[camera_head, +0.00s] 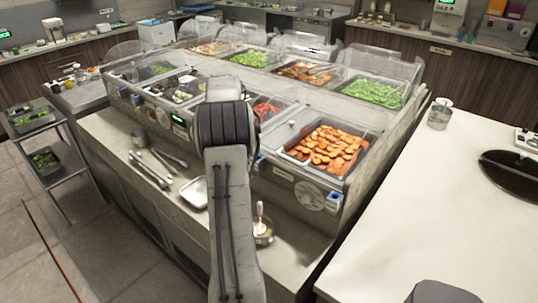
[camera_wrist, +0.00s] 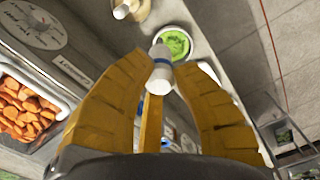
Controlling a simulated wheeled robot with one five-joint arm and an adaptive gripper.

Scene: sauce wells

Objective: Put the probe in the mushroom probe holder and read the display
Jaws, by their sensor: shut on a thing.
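My gripper (camera_wrist: 160,78) has yellow fingers closed on a white probe (camera_wrist: 159,70) with a blue band, in the wrist view. The probe is held between the fingertips above the counter. In the head view my arm hides the gripper and probe. A well with pale and dark pieces, which look like mushrooms (camera_head: 183,86), lies in the front row left of my arm. A small lit green display (camera_head: 178,119) is on the front panel below it. I cannot make out the mushroom probe holder.
A carrot well (camera_head: 328,146) stands right of my arm. On the front ledge are tongs (camera_head: 150,170), a white tray (camera_head: 194,192) and a container with a white-handled tool (camera_head: 262,230). A bowl of green food (camera_wrist: 176,42) lies beyond the probe. The right counter (camera_head: 430,190) is mostly clear.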

